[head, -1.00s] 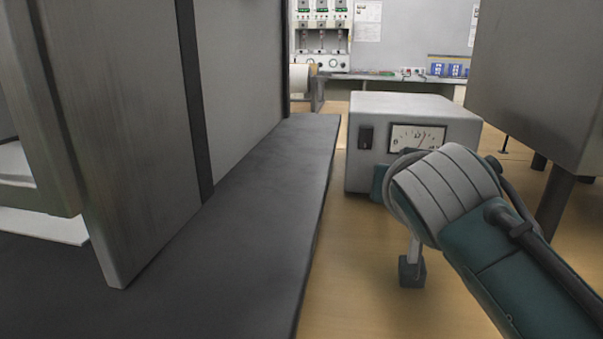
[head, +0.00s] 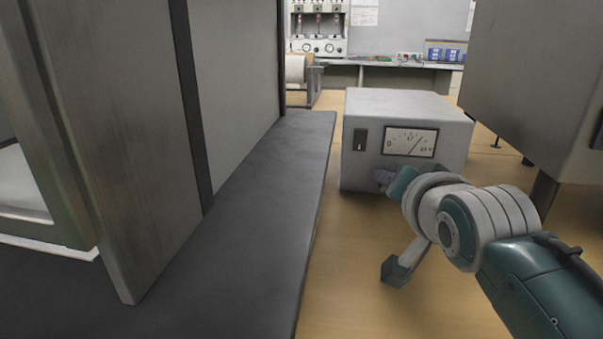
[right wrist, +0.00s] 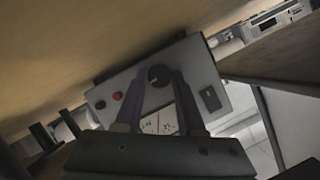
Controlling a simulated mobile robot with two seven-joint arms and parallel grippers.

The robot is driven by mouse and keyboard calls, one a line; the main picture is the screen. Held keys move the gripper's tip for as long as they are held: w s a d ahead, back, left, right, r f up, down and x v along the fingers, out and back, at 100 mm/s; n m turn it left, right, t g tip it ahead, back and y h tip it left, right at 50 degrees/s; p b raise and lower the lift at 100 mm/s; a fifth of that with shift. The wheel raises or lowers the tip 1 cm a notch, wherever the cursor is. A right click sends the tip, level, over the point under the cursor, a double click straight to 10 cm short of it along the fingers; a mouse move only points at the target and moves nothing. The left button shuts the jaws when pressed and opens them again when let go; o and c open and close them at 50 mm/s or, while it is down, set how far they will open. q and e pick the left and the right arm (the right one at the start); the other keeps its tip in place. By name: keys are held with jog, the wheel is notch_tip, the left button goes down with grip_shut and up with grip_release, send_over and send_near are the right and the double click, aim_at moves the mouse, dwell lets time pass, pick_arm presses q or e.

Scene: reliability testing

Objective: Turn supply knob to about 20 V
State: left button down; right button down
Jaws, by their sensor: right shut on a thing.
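The power supply (head: 366,175) is a pale grey box on the wooden bench. Its front has a dark switch (head: 360,139) and a white meter (head: 409,141), whose needle leans up and right, past mid-scale; the scale numbers are too small to read surely. My right gripper (head: 384,178) is at the lower front of the box. In the right wrist view, the round black knob (right wrist: 159,75) sits between the tips of my right gripper (right wrist: 160,80), which is shut on it. The meter (right wrist: 158,122) shows partly there between the fingers. My left gripper is out of view.
A tall grey cabinet (head: 90,130) on a dark bench top (head: 250,220) stands left of the supply. Another grey box (head: 530,85) on legs is close on the right. Red and black terminals (right wrist: 117,96) are beside the knob.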

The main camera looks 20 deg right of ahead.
jog(key=shift+f, duration=0.1)
jog(key=c, duration=0.5)
grip_release()
